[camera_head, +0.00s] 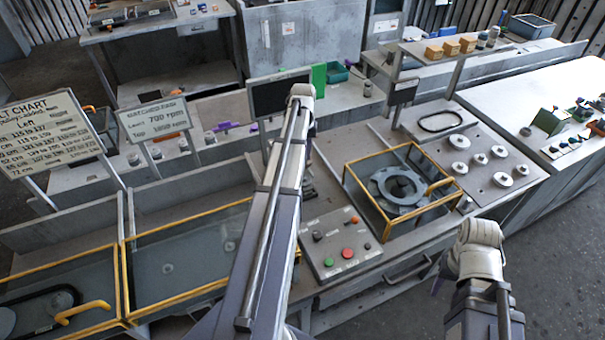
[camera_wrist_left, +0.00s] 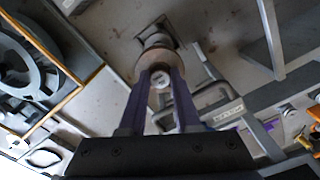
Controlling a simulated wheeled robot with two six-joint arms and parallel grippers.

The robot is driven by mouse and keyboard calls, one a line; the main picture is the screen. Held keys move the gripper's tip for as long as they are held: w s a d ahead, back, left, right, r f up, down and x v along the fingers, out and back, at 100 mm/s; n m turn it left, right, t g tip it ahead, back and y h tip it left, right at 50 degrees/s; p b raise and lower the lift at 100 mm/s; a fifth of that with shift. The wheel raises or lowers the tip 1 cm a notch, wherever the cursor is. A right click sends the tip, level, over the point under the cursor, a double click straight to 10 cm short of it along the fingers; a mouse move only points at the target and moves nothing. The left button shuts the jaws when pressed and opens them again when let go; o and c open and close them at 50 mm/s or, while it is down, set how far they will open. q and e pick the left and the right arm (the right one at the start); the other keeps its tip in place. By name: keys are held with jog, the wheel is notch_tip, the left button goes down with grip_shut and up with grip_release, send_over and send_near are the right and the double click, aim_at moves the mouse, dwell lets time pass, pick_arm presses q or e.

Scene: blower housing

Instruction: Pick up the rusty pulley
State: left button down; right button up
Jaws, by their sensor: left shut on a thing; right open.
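The rusty pulley (camera_wrist_left: 157,62) is a brownish round piece between the purple fingertips in the left wrist view. My left gripper (camera_wrist_left: 162,84) is shut on it. A pale metal post or spindle (camera_wrist_left: 156,36) shows just beyond the pulley; I cannot tell whether the pulley still touches it. In the head view my left arm reaches to the middle of the bench and hides the pulley and most of the left gripper. My right gripper (camera_head: 437,284) is open and apart from everything, in front of the bench at the lower right.
A yellow-framed blower housing (camera_head: 400,190) stands right of my left arm, with several silver pulleys (camera_head: 480,160) on a plate beyond it. A button panel (camera_head: 340,245) lies at the bench front. A dark monitor (camera_head: 278,95) stands behind. Yellow-edged guards (camera_head: 190,255) fill the left.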

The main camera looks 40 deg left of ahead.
pick_arm(q)
jog(key=s+d+r+p, duration=0.2)
jog(key=s+d, duration=0.3)
jog(key=s, duration=0.2)
jog(key=shift+d, duration=0.4)
jog(key=shift+w, duration=0.1)
